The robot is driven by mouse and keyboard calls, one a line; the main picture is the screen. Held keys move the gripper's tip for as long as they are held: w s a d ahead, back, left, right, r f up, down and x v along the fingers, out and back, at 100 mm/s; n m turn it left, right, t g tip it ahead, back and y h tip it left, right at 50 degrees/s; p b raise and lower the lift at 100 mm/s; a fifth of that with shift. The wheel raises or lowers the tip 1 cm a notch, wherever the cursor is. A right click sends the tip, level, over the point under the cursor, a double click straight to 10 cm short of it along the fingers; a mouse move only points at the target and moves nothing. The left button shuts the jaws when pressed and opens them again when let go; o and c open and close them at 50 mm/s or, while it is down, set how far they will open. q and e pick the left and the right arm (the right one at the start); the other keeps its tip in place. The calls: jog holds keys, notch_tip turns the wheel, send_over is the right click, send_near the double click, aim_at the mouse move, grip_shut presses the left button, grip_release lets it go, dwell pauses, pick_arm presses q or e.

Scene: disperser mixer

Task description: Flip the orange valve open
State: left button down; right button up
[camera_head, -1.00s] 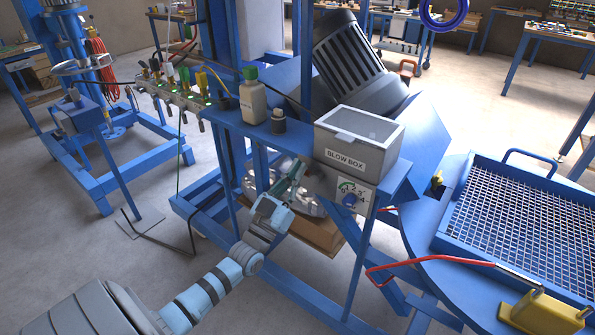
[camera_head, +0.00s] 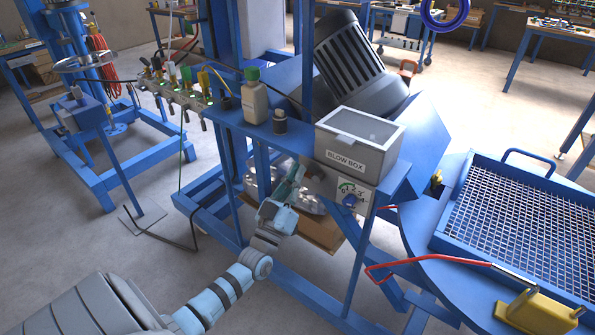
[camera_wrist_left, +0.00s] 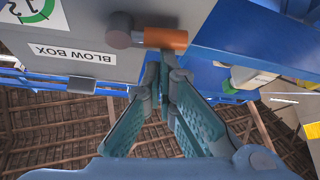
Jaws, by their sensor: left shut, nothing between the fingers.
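The orange valve handle (camera_wrist_left: 166,39) shows in the left wrist view, lying sideways beside a dark round knob (camera_wrist_left: 120,30) on the grey panel of the blow box. In the head view I cannot make out the orange handle. My left gripper (camera_head: 298,170) is under the shelf, in front of the blow box's lower left side. In the left wrist view the gripper (camera_wrist_left: 165,58) is shut and empty, its tips at the handle's lower edge. I cannot tell whether they touch it. My right gripper is in neither view.
The blow box (camera_head: 358,150) has a dial (camera_head: 350,199) below it. A bottle (camera_head: 254,97) and a small dark container (camera_head: 280,121) stand on the blue shelf. A blue frame post (camera_head: 357,265) rises right of my left arm. A red handle (camera_head: 430,258) is further right.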

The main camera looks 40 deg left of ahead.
pick_arm(q)
jog(key=n+y+p, duration=0.1)
jog(key=n+g+y, duration=0.1)
jog(key=n, duration=0.1)
jog(key=n+y+p, duration=0.1)
jog(key=n, duration=0.1)
jog(key=shift+f+g+p, duration=0.3)
jog(key=shift+f+p, duration=0.05)
jog(key=n+g+y+p, duration=0.1)
jog(key=n, duration=0.1)
jog(key=f+n+g+y+p, duration=0.1)
jog(key=n+p, duration=0.1)
jog(key=n, duration=0.1)
jog(key=s+d+f+n+g+p, duration=0.1)
jog(key=s+n+g+p, duration=0.1)
jog(key=s+n, duration=0.1)
jog(key=s+d+f+n+g+p, duration=0.1)
jog(key=s+n+p, duration=0.2)
jog(key=s, duration=0.3)
jog(key=shift+s+d+f+n+g+y, duration=0.25)
jog(key=shift+f+n+g+y, duration=0.15)
jog(key=shift+n, duration=0.2)
jog(key=shift+w, duration=0.1)
jog(key=shift+r, duration=0.1)
